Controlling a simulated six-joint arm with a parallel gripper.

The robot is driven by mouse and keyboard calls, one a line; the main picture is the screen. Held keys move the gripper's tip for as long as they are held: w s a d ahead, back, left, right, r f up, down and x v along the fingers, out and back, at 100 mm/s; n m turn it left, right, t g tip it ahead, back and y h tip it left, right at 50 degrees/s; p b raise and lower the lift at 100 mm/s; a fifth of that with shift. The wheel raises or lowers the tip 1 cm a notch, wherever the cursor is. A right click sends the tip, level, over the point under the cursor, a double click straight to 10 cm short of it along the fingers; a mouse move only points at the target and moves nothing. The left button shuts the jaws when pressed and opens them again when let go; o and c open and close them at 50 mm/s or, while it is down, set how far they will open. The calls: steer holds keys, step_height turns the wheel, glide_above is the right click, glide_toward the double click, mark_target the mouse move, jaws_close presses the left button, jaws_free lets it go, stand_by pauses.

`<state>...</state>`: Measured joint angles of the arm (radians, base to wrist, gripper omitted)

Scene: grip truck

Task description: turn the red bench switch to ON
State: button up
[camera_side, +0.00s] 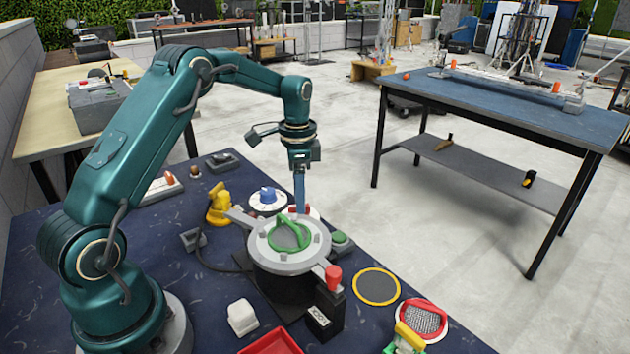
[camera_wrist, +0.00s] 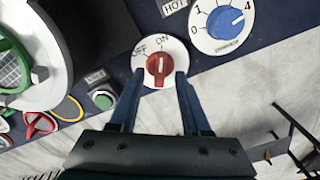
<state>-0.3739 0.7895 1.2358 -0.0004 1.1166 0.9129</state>
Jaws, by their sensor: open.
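The red bench switch (camera_wrist: 159,65) is a red knob on a white round plate, with OFF and ON printed along the plate's upper edge in the wrist view. The knob's raised ridge runs roughly up and down in that view; I cannot tell for sure which label it points at. My gripper (camera_wrist: 160,77) is open, with one finger on each side of the knob, over the plate's lower part. Whether the fingers touch the knob is not clear. In the side view my gripper (camera_side: 299,207) points down behind the round fixture, which partly hides the switch and its white plate (camera_side: 314,213).
A blue numbered dial (camera_wrist: 225,22) is beside the switch. A green button (camera_wrist: 103,99) sits on the other side. The grey round fixture with a green handle (camera_side: 287,238) stands close to my gripper. A yellow device (camera_side: 219,205) is left of the blue dial.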

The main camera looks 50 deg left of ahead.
step_height(320, 180, up, 4)
steer(key=shift+r, duration=0.1)
stand_by(0.4)
steer(key=s+d+r+t, duration=0.2)
steer(key=s+d+r, duration=0.15)
steer(key=r, duration=0.25)
steer(key=s+d+r+t, duration=0.2)
steer(key=d+r, duration=0.3)
steer(key=r, duration=0.2)
steer(key=s+d+f+n, duration=0.2)
steer(key=s+n, duration=0.1)
steer(key=s, duration=0.4)
steer(key=s+d+f+n+t, duration=0.1)
steer(key=s+d+f+n, duration=0.2)
steer(key=s, duration=0.3)
steer(key=shift+s+f+t, duration=0.25)
steer(key=shift+s+t, duration=0.05)
steer(key=shift+s, duration=0.1)
